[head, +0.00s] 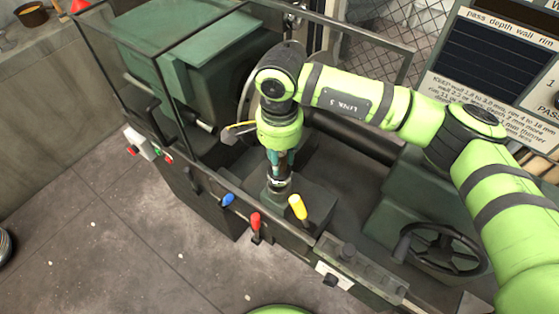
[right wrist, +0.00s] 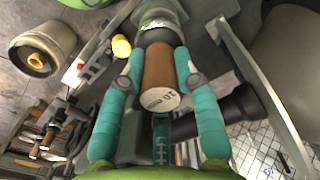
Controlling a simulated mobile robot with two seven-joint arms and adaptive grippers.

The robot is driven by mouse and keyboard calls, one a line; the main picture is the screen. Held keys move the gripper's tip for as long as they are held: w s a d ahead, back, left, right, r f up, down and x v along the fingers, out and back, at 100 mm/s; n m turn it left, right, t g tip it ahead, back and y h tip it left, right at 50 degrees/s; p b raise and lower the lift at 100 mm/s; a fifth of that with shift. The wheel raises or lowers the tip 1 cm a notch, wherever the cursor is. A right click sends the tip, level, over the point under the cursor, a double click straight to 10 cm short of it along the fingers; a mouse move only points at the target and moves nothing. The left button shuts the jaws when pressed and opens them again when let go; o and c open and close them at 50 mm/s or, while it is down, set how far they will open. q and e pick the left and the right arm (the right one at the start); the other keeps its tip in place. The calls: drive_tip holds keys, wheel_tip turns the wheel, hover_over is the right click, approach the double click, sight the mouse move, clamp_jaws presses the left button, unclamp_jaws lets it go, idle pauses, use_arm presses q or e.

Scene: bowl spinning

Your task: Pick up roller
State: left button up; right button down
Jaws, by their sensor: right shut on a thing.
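My right gripper (head: 279,165) points down over the dark green machine, near its middle. In the right wrist view its two teal fingers (right wrist: 158,58) stand on either side of a brown, wood-like cylinder with a pale printed end face, which I take to be the roller's handle (right wrist: 160,72). The fingers are shut on it. A dark collar shows beyond the brown part. The roller's far end is hidden. In the head view, a metal piece shows just below the fingers, but the roller is mostly hidden. My left gripper is not in view.
The lathe-like machine (head: 330,215) has blue (head: 228,199), red (head: 255,221) and yellow (head: 298,206) levers along its front. A handwheel (head: 445,250) is at the right. A guard frame and headstock (head: 190,50) rise at the left. Floor at the lower left is mostly clear.

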drive_tip(key=r+b, duration=0.2)
drive_tip(key=r, duration=0.1)
drive_tip(key=shift+d+r, duration=0.2)
drive_tip(key=shift+d, duration=0.15)
drive_tip(key=s+d+r+b, duration=0.2)
drive_tip(key=s+d+r, duration=0.2)
drive_tip(key=d+r, duration=0.6)
drive_tip(key=shift+s+r, duration=0.35)
drive_tip(key=shift+r, duration=0.35)
